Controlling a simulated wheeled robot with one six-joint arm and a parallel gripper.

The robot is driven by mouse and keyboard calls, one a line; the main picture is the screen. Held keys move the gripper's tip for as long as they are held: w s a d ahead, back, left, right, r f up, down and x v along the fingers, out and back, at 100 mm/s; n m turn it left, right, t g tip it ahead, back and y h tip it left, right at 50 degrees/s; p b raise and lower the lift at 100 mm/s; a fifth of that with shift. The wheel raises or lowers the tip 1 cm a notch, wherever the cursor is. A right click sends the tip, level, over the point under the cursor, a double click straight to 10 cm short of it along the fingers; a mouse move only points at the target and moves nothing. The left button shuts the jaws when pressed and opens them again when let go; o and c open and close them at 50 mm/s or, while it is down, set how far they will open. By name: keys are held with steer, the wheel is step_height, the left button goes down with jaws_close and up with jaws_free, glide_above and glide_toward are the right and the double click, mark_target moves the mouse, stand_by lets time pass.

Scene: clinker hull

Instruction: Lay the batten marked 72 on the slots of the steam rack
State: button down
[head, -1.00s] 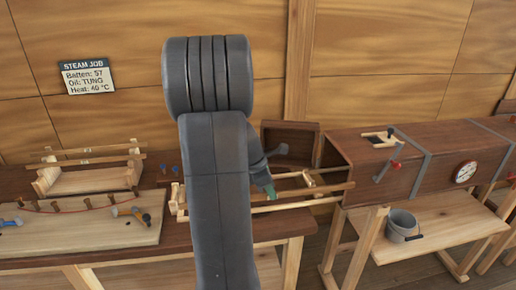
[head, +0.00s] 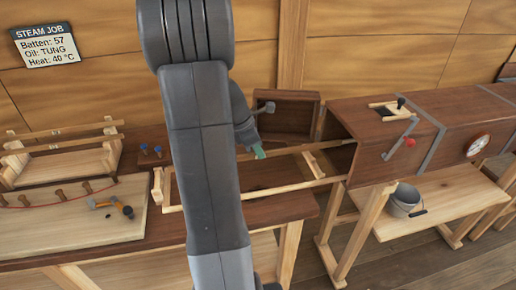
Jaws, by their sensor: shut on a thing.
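My gripper (head: 258,152), with green fingertips, is partly hidden by my own arm. It is shut on a long pale batten (head: 310,149), whose right end shows at the mouth of the steam box. No number can be read on this batten. The pale wooden steam rack (head: 290,189) extends left from the box mouth over the bench. Its middle is hidden by my arm, and its slots are not clear. I cannot tell whether the batten touches the rack.
The steam box (head: 365,125) has its door (head: 285,123) open. A wooden stand (head: 75,165) with battens is at left, behind a board (head: 75,212) with pegs and tools. A bucket (head: 403,200) is below the box.

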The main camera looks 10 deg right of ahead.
step_height(320, 180, down, 9)
steer(key=b, duration=0.6)
steer(key=shift+f+b, duration=0.2)
steer(key=shift+b, duration=0.15)
steer(key=c, duration=1.4)
jaws_free()
steer(key=shift+r, duration=0.1)
steer(key=v, duration=1.3)
steer(key=shift+a+r, duration=0.1)
steer(key=shift+r, duration=0.2)
